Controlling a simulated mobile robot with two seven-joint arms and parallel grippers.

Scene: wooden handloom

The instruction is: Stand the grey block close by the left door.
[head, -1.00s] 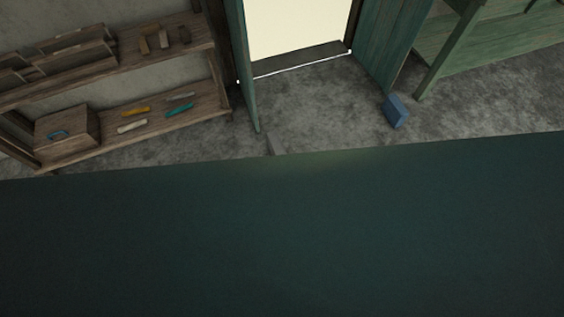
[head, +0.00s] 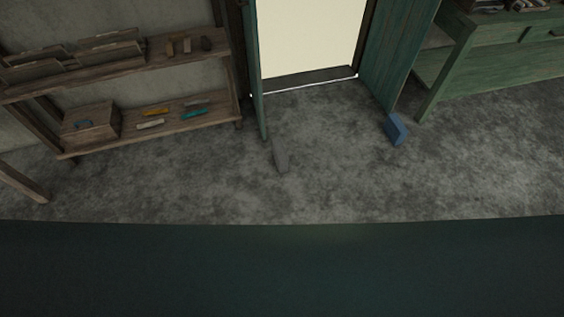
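A grey block (head: 280,156) stands on the concrete floor, just in front of the free lower edge of the left door. It blends with the floor, and I cannot tell whether it touches the door. The left door (head: 258,75) is green, swung open and seen nearly edge-on at the left of the bright doorway. Neither of my grippers is in view, and no arm shows.
A blue block (head: 396,130) stands by the open right door (head: 393,55). A wooden shelf (head: 150,125) with several small items is at left, a green bench (head: 480,65) at right. A dark surface (head: 280,270) fills the bottom. Floor between is open.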

